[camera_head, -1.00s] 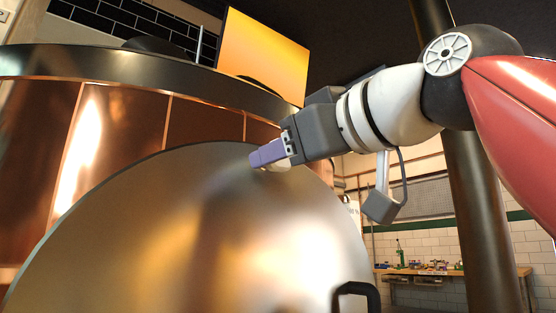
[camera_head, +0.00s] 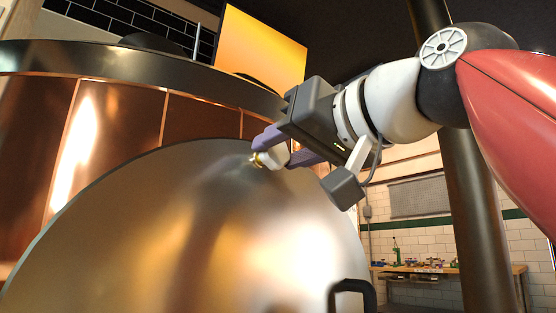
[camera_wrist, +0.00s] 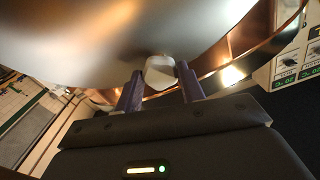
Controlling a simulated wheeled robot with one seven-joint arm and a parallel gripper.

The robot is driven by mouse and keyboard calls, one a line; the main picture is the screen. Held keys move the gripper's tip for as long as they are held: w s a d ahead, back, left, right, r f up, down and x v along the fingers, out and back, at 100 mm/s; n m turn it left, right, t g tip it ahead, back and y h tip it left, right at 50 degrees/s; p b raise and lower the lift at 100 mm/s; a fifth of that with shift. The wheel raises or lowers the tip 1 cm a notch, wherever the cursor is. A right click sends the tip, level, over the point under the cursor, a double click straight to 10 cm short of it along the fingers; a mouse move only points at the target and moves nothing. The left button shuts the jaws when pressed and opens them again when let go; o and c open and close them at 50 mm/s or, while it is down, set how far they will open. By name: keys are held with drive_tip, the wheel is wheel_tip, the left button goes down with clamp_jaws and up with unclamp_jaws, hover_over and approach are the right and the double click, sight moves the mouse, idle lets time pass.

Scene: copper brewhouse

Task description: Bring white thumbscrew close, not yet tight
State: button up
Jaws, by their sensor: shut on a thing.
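The white thumbscrew (camera_head: 275,157) is at the upper edge of a large round brushed-metal door (camera_head: 210,235), with a brass-coloured part showing at its door end. In the wrist view the white thumbscrew (camera_wrist: 159,71) is a blocky knob in front of the metal face. My gripper (camera_head: 283,149) has purple fingers, one on each side of the knob, and is shut on it. The fingers also show in the wrist view (camera_wrist: 160,84). The thread and any gap behind the knob are too small to judge.
A copper vessel (camera_head: 120,135) with a dark rim stands behind the door. A black handle (camera_head: 352,287) sits low on the door's right. A dark column (camera_head: 480,220) rises at right, and a workbench (camera_head: 440,268) with small items stands beyond. An orange panel (camera_head: 262,50) is above.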

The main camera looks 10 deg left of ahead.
drive_tip(key=shift+m, duration=0.8)
drive_tip(key=o, duration=0.9)
drive_tip(key=shift+o, duration=0.2)
drive_tip(key=shift+b+v, duration=0.55)
drive_tip(key=shift+v, duration=2.45)
